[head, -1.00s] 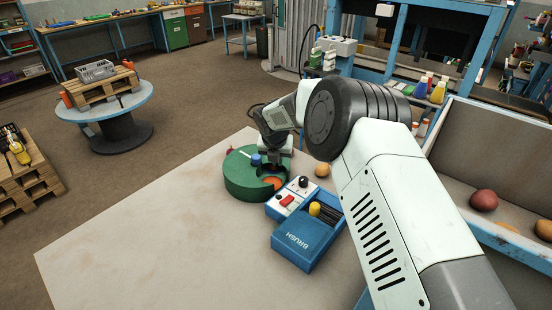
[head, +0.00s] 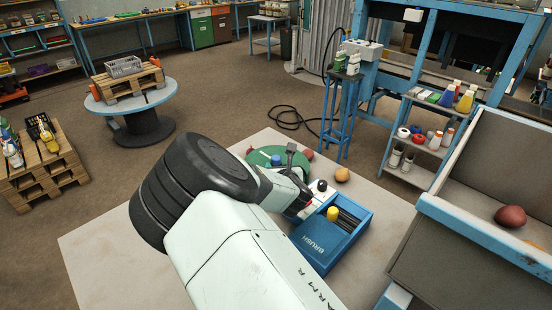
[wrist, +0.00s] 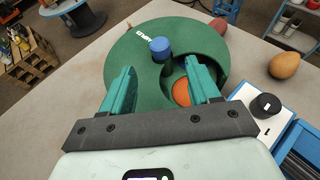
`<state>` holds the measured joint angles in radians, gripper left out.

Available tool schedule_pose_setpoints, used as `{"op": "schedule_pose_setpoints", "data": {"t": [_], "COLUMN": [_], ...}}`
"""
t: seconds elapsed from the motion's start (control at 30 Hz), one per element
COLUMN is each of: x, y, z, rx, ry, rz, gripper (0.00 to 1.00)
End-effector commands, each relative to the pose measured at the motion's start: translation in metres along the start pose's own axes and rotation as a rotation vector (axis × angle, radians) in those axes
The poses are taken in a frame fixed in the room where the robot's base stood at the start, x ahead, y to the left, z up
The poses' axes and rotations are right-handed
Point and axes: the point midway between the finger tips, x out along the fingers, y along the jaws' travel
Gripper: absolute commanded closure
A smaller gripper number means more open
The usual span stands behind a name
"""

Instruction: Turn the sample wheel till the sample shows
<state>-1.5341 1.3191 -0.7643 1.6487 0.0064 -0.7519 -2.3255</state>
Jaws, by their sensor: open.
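The sample wheel is a round green disc (wrist: 125,55) lying on the pale table, with a raised blue knob (wrist: 160,47) and a small white label too blurred to read surely. An orange round patch (wrist: 182,92) shows in an opening of the wheel, partly behind my right finger. My gripper (wrist: 160,70) is open above the wheel, its two teal fingers apart and empty. The knob appears just beyond and between the fingertips; I cannot tell the height gap. In the head view, my arm hides much of the wheel (head: 262,156); the knob (head: 276,160) shows.
A blue BRUSH box (head: 325,240) stands close right of the wheel, with a small panel with a black knob (wrist: 265,105) beside it. A brown potato-like object (head: 342,174) lies near the table's far edge. The pale table (head: 110,250) is clear at left.

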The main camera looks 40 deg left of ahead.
Motion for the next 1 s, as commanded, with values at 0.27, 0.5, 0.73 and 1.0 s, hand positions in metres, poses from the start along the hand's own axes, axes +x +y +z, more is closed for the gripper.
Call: {"op": "schedule_pose_setpoints", "data": {"t": [0.27, 0.5, 0.73, 1.0], "x": [0.029, 0.069, 0.095, 0.106], "y": [0.0, 0.0, 0.001, 0.001], "z": [0.002, 0.001, 0.001, 0.002], "rx": [-0.006, -0.006, -0.005, -0.006], "ry": [-0.008, -0.008, -0.006, -0.006], "rz": [0.005, 0.005, 0.004, 0.004], "gripper": [0.39, 0.39, 0.39, 0.39]}}
